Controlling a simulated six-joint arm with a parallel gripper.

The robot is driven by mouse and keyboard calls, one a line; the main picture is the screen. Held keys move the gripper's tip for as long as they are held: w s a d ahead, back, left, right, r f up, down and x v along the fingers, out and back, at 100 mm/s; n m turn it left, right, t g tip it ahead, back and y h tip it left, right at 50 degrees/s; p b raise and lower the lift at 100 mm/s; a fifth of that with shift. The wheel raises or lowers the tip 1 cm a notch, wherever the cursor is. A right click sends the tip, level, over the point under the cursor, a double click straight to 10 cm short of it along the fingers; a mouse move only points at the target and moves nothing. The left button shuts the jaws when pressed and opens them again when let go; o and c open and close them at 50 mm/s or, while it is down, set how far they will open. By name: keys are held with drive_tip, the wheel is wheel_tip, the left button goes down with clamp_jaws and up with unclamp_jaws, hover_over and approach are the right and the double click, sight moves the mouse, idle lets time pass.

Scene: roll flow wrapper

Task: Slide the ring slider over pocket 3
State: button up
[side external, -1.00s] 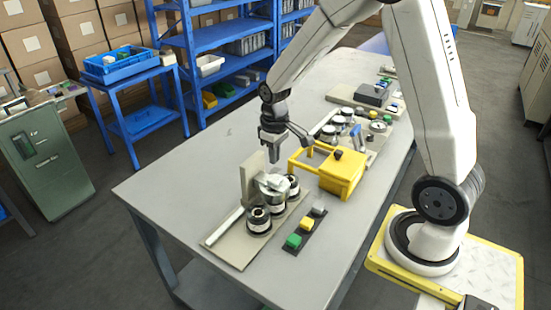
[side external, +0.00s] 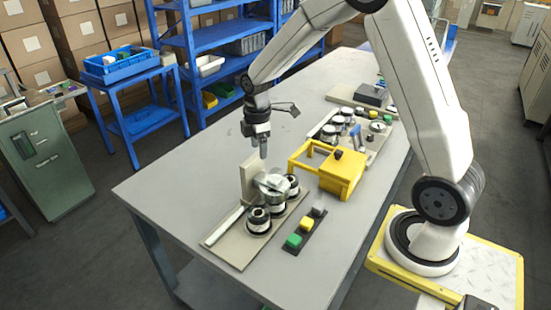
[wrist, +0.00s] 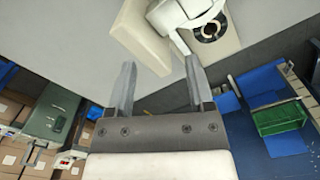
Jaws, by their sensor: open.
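A beige base plate (side external: 235,252) near the front of the table carries an upright beige panel (side external: 247,182), a pale metallic disc-like part (side external: 271,183) and several black-and-white round units (side external: 259,221). I cannot tell for sure which part is the ring slider or which is pocket 3. My gripper (side external: 263,152) is above and just behind the panel, pointing down and empty. In the wrist view my gripper (wrist: 160,66) has its fingers apart. The beige panel (wrist: 140,36) shows beyond the fingertips, and one round unit (wrist: 210,30) lies past the right finger.
A strip with green, yellow and grey buttons (side external: 307,229) lies right of the plate. A yellow box with a handle (side external: 342,175) stands behind it. More round units (side external: 337,124) stand farther back. The table's left part (side external: 190,170) is clear.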

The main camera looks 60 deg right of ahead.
sight(252, 158)
drive_tip(key=n, duration=0.2)
drive_tip(key=w+n, duration=0.1)
drive_tip(key=n, duration=0.1)
drive_tip(key=w+n, duration=0.1)
drive_tip(key=n, duration=0.1)
drive_tip(key=shift+w+r, duration=0.2)
drive_tip(key=shift+f, duration=3.95)
clamp_jaws()
